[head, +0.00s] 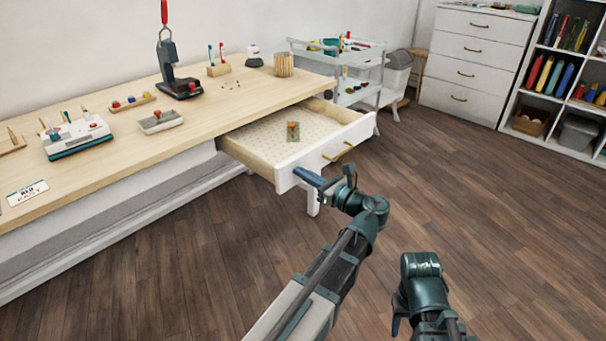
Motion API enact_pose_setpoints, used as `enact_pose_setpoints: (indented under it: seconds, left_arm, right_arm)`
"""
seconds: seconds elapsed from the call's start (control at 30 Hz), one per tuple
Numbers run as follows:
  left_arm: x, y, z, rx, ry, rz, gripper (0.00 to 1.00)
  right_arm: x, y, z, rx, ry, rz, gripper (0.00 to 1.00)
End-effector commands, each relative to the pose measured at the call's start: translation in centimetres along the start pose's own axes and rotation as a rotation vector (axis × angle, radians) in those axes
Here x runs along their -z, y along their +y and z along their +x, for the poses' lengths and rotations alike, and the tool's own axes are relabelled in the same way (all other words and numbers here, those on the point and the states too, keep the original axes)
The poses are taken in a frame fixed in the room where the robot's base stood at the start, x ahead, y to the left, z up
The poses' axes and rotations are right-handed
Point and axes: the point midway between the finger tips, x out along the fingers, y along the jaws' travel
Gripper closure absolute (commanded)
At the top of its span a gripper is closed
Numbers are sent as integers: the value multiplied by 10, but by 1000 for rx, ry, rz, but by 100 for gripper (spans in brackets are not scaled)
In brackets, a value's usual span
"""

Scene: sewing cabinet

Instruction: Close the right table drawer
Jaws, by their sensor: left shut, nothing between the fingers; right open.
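The right table drawer (322,149) is pulled out from under the wooden table (215,108). It has a white front, a brass handle (338,151) and a pale dotted bottom. My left gripper (304,175) is shut and empty, at the lower left part of the drawer front, left of the handle. Whether it touches the front I cannot tell. My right gripper (396,326) is low at the bottom edge of the picture, away from the drawer, open and partly hidden by its own wrist.
A white cart (345,60) stands behind the drawer. The wood floor at right is clear.

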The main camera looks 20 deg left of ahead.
Motion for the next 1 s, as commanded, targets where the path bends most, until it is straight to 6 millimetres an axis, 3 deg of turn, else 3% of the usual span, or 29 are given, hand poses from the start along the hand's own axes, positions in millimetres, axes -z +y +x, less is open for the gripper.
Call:
enact_pose_setpoints:
  seconds: [0.17,0.37,1.0]
  left_arm:
    - [0,0,4,-1,0,0,100]
    - [0,0,32,-5,0,0,100]
    - [0,-1,207,-4,0,0,100]
  right_arm:
    - [0,0,0,0,0,0,50]
    - [0,0,0,0,0,0,50]
    - [0,0,0,0,0,0,50]
